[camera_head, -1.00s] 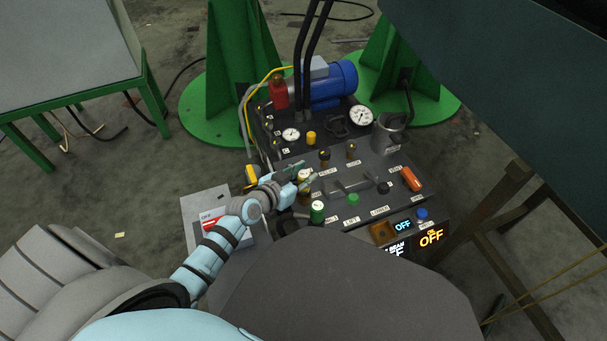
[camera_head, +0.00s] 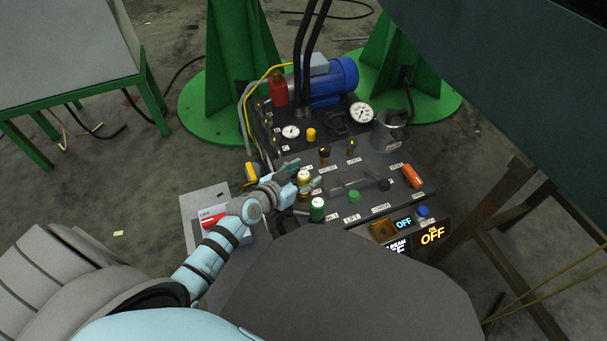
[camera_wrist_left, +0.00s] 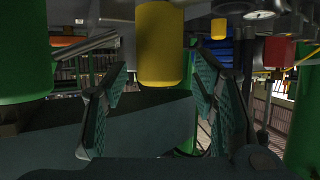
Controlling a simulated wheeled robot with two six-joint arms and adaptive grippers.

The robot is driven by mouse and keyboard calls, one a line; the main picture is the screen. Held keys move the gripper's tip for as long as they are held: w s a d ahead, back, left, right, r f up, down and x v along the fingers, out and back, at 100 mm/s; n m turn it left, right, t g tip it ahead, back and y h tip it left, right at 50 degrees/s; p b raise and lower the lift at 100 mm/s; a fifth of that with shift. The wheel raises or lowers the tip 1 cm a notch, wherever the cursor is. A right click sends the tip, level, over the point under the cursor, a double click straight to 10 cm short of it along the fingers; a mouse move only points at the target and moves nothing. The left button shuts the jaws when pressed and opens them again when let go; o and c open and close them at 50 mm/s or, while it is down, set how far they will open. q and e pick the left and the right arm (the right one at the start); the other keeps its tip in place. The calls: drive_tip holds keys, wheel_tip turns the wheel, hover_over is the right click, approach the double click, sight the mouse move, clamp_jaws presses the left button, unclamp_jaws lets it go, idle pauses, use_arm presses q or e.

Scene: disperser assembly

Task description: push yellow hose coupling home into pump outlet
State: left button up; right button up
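The yellow hose coupling (camera_head: 304,176) stands at the left front edge of the dark pump panel. In the left wrist view the yellow coupling (camera_wrist_left: 160,45) is a plain cylinder between my finger pads. My left gripper (camera_head: 302,172) reaches in from the left, its fingers on either side of the coupling. In the left wrist view my left gripper (camera_wrist_left: 157,78) is open, with a gap beside the coupling on each side. The pump outlet and the joint with the coupling cannot be made out. My right gripper is not in view.
A green coupling (camera_head: 317,211) stands close in front of the yellow one and shows large in the left wrist view (camera_wrist_left: 22,55). The panel has several knobs, an orange handle (camera_head: 412,176) and gauges. A blue motor (camera_head: 335,82) is behind. A white-red box (camera_head: 212,217) lies at left.

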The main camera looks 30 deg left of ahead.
use_arm(q)
drive_tip(key=shift+s, duration=0.15)
drive_tip(key=v, duration=1.2)
drive_tip(key=shift+f, duration=0.1)
